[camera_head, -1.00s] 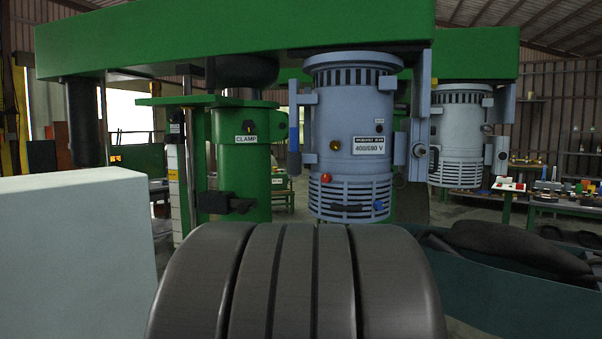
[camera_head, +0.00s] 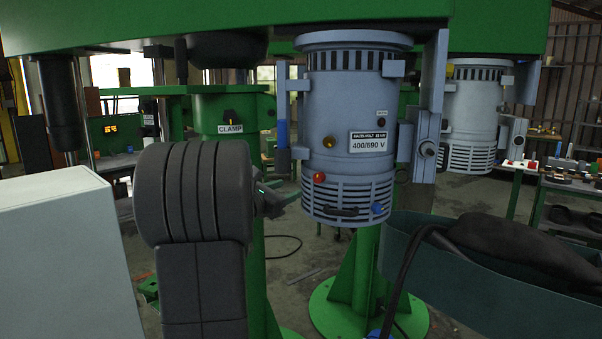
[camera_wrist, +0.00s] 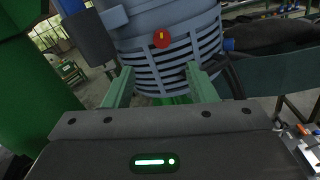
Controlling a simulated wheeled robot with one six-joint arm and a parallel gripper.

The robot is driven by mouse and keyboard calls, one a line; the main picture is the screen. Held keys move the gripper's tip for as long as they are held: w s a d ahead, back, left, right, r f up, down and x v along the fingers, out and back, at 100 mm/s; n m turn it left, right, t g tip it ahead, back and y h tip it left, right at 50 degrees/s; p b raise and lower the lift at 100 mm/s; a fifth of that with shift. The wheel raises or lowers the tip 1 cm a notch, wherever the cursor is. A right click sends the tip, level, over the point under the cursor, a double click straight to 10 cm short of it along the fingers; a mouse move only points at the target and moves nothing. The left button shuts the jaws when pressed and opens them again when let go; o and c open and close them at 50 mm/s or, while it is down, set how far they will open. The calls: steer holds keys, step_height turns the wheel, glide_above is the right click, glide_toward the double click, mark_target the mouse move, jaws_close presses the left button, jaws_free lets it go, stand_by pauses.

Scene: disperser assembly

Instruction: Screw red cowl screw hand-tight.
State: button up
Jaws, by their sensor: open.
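The red cowl screw (camera_head: 319,177) sits on the lower left of the grey motor (camera_head: 348,110), just above its slotted cowl. It also shows in the wrist view as a red knob (camera_wrist: 161,38) with a small yellow mark. My gripper (camera_wrist: 158,85) is open, with its two green fingers spread in front of the slotted cowl, below the red screw. Nothing is between the fingers. In the head view my gripper (camera_head: 290,193) is partly hidden behind my arm, to the left of and slightly below the screw. How far in the screw sits cannot be told.
A teal bin (camera_head: 480,270) with dark contents stands at right; a pale box (camera_head: 65,260) is at left.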

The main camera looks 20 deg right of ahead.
mark_target(317, 178)
steer(key=p+x, duration=0.3)
steer(key=x, duration=1)
steer(key=shift+d, duration=0.3)
steer(key=shift+c, duration=0.4)
steer(key=c, duration=0.9)
steer(key=shift+f, duration=0.15)
